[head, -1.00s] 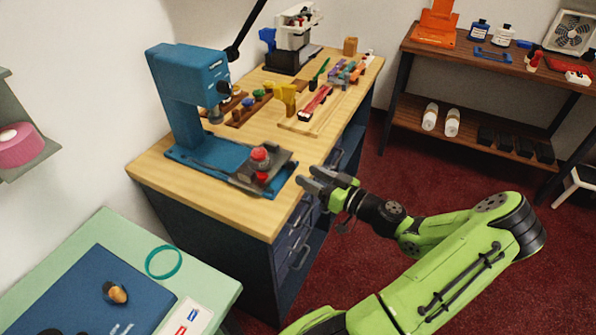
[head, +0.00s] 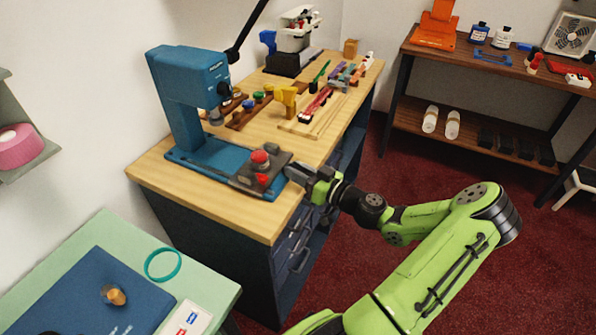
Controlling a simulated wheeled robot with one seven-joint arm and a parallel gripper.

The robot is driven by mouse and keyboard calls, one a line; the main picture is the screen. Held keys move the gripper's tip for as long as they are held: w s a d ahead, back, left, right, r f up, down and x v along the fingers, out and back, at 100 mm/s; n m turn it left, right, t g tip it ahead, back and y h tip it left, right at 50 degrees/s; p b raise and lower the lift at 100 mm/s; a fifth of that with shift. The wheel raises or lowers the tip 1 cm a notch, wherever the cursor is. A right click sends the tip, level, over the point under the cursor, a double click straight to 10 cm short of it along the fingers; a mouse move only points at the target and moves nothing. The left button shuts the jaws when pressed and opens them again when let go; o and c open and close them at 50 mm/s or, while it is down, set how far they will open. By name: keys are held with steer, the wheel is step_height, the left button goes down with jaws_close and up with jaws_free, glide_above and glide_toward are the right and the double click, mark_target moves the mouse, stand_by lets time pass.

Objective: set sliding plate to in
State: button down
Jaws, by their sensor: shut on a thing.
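The sliding plate (head: 244,177) is a dark grey plate on the blue base (head: 207,151) of the blue press-like machine (head: 188,85), near the counter's front corner. A red round knob (head: 260,157) stands on the plate, with a smaller red piece (head: 262,179) beside it. My gripper (head: 297,173) is at the plate's right edge, over the counter's front edge, and is shut on the plate's edge. The fingertips are small here, so the exact part held is hard to see.
Behind the machine, the wooden counter (head: 160,172) carries colourful tools and a yellow piece (head: 287,98). A green table with a blue mat (head: 92,285) stands at lower left. A wooden shelf (head: 470,75) stands at right. Red floor lies open beneath my arm.

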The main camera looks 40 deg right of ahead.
steer(key=shift+w+a+b, duration=0.2)
steer(key=shift+w+a, duration=0.05)
steer(key=shift+w, duration=0.45)
steer(key=shift+w+a+b, duration=0.15)
steer(key=shift+w+a, duration=0.05)
steer(key=shift+w, duration=0.5)
steer(key=shift+w+a+b, duration=0.2)
steer(key=shift+w+a, duration=0.05)
steer(key=shift+w, duration=0.45)
steer(key=shift+s, duration=0.15)
steer(key=c, duration=0.9)
jaws_free()
steer(key=s+d+p, duration=0.1)
steer(key=s+d, duration=0.1)
steer(key=s, duration=1.3)
steer(key=shift+s+d, duration=0.15)
steer(key=shift+s, duration=0.15)
steer(key=shift+p, duration=0.3)
